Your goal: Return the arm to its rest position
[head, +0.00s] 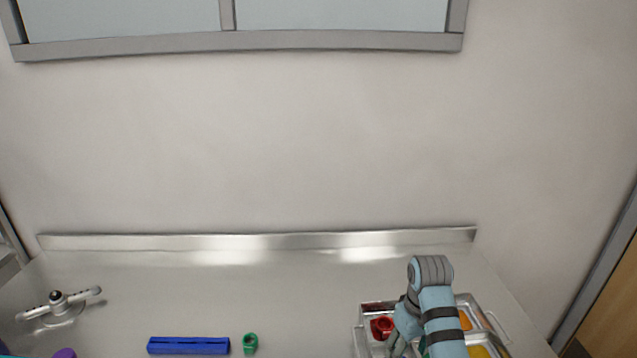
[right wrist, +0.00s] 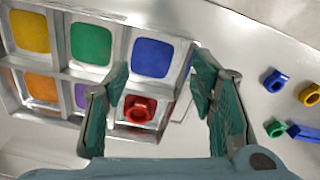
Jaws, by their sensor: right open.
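My right arm reaches over the metal sorting tray (head: 358,340) at the right of the counter in the head view. In the right wrist view my right gripper (right wrist: 160,82) is open, with its two green fingers apart above the tray (right wrist: 118,48). A red washer (right wrist: 138,108) lies in a tray compartment between the fingers, touching neither as far as I can see. The red washer also shows in the head view (head: 382,328) beside my arm. The tray's other compartments have yellow, green, blue, orange and purple pads. My left gripper is not in view.
A blue block (head: 188,345) and a green washer (head: 250,343) lie at the counter's front. Blue (right wrist: 275,80) and yellow (right wrist: 309,94) washers show in the right wrist view. A metal handled fixture (head: 58,305) stands at left. The back middle counter is clear.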

